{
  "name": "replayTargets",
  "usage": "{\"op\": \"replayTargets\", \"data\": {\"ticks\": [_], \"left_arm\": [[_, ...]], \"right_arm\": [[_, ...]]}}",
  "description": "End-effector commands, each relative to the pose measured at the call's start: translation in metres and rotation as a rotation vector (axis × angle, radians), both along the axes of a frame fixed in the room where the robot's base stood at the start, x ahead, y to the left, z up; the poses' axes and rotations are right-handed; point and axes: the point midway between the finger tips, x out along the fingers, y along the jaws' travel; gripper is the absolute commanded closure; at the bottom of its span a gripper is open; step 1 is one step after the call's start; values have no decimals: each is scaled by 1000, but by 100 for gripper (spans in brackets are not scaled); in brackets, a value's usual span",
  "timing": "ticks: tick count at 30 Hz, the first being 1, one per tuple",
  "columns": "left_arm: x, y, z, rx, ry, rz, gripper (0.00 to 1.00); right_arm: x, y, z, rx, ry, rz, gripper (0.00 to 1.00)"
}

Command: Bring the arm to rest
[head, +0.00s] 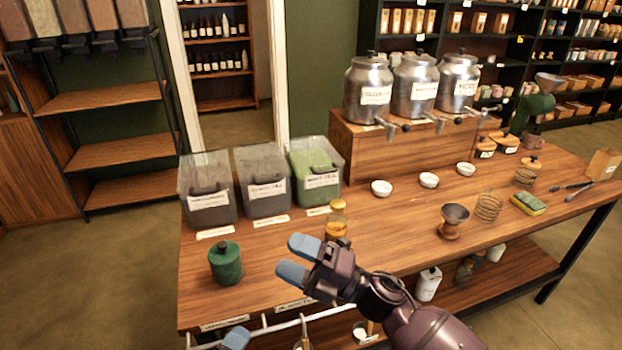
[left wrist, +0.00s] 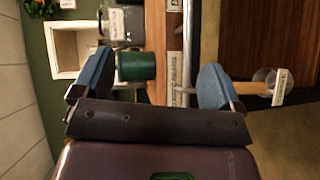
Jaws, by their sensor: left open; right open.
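My right gripper (head: 297,259) is open and empty over the front of the wooden table (head: 390,225), its two blue fingertips apart and pointing left. It is just in front of a small jar with a yellow lid (head: 337,228) and to the right of a dark green canister (head: 226,263). Only a blue tip of my left gripper shows at the bottom edge of the head view. In the left wrist view my left gripper (left wrist: 155,84) is open with nothing between its fingers. The green canister (left wrist: 136,66) shows beyond them, near the table's edge.
Three clear bins (head: 265,190) stand at the table's back left. Three metal dispensers (head: 415,90) with taps stand on a wooden box, with white bowls (head: 429,180) in front. A rail (head: 290,323) runs along the front edge. The floor at left is clear.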

Motion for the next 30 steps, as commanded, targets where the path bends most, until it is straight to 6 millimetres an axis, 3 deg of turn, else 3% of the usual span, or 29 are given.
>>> {"op": "replayTargets", "data": {"ticks": [8, 14, 20, 24, 30], "left_arm": [[-29, 32, -24, 432, -37, -32, 9], [-52, 59, -41, 755, -39, -76, 9], [-78, 89, -56, 1077, -18, -138, 9], [-95, 110, -64, 1282, 7, -190, 9], [-111, 131, -70, 1469, 37, -247, 9]], "right_arm": [[5, -87, -58, 262, 481, -353, 31], [-16, -160, -120, 429, 833, -608, 31], [-70, -230, -189, 584, 1183, -855, 31], [-121, -269, -230, 682, 1403, -1005, 31], [-175, -299, -261, 767, 1596, -1135, 31]]}}
